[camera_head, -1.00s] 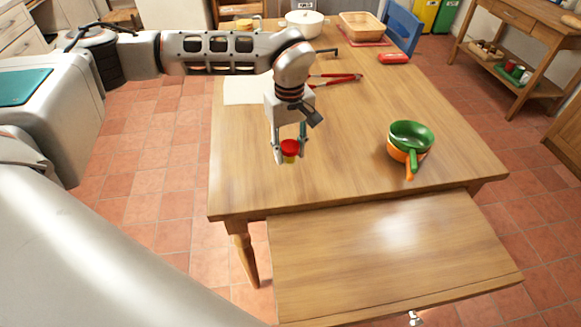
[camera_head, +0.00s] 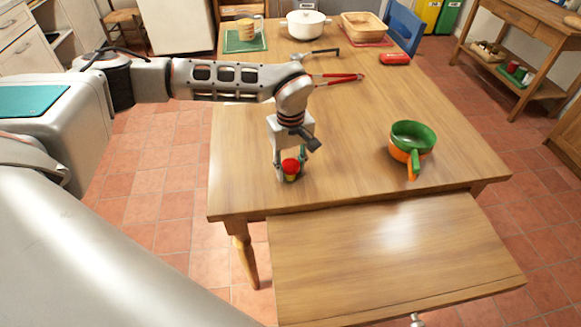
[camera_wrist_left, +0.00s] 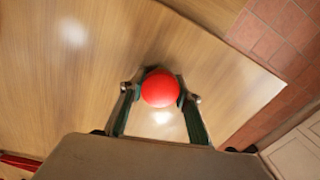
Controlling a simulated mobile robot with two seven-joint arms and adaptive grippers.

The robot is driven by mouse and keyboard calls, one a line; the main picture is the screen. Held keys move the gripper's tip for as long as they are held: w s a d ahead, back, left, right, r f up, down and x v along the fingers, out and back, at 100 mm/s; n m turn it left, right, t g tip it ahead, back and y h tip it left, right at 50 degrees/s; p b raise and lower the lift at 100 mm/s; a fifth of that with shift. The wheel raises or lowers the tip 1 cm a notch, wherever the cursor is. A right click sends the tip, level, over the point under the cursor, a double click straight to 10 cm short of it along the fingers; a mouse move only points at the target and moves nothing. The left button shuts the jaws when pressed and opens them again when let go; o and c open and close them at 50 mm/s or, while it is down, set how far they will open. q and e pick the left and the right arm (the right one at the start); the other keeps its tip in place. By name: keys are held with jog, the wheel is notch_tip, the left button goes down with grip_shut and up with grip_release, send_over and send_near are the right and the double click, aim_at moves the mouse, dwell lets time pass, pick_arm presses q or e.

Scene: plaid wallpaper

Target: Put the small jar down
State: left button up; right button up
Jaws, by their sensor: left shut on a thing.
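The small jar (camera_head: 290,168) has a red lid and a yellowish lower part. My left gripper (camera_head: 290,176) points down and is shut on it, near the front left part of the wooden table (camera_head: 345,130). The jar is upright and low, at or just above the tabletop; I cannot tell whether its base touches. In the left wrist view the round red lid of the jar (camera_wrist_left: 160,88) sits between the two fingertips (camera_wrist_left: 158,90). The lower part of the jar is hidden there. My right gripper is not in view.
Stacked green and orange pans (camera_head: 412,140) stand to the right on the table. Red-handled pliers (camera_head: 337,78), a red case (camera_head: 396,59), a white pot (camera_head: 305,24) and a basket (camera_head: 364,25) lie farther back. A pulled-out board (camera_head: 390,255) is in front. The tabletop around the jar is clear.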

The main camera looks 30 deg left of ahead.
aim_at(290, 164)
pick_arm(q)
jog(key=o, duration=1.2)
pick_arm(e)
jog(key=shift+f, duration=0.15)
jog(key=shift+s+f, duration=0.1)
pick_arm(q)
notch_tip(290, 164, up, 12)
jog(key=shift+r+p, duration=0.15)
jog(key=shift+p, duration=0.5)
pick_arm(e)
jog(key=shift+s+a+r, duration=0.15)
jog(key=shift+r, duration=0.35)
pick_arm(q)
jog(key=shift+s, duration=0.1)
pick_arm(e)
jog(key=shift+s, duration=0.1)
